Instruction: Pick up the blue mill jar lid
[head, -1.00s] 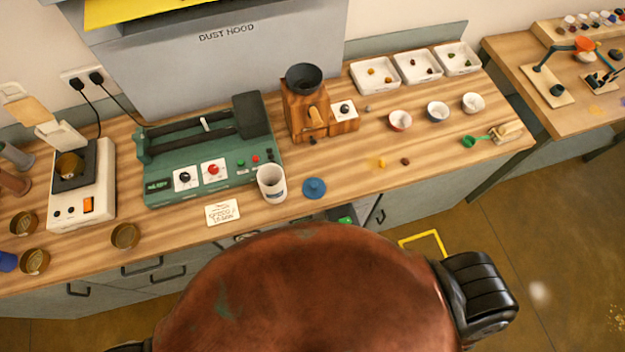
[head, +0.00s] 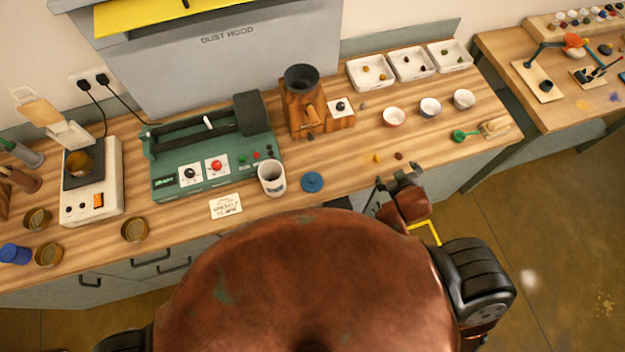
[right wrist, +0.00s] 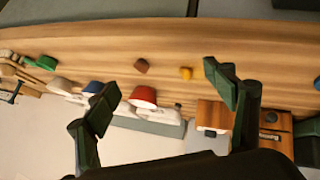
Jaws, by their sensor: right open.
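The blue mill jar lid (head: 312,181) is a flat round disc with a small knob, lying on the bench near its front edge. It is just right of a white jar (head: 271,178) that has no lid on it. My right gripper (head: 398,177) is at the bench's front edge, to the right of the lid and apart from it. In the right wrist view my right gripper (right wrist: 160,92) has its fingers spread wide with nothing between them. My left gripper is out of view.
A green machine (head: 210,160) and a wooden mill (head: 305,115) stand behind the jar and lid. A card (head: 226,206) lies left of the jar. Small yellow (head: 376,157) and brown (head: 399,155) lumps lie near my right gripper. Bare bench lies between lid and gripper.

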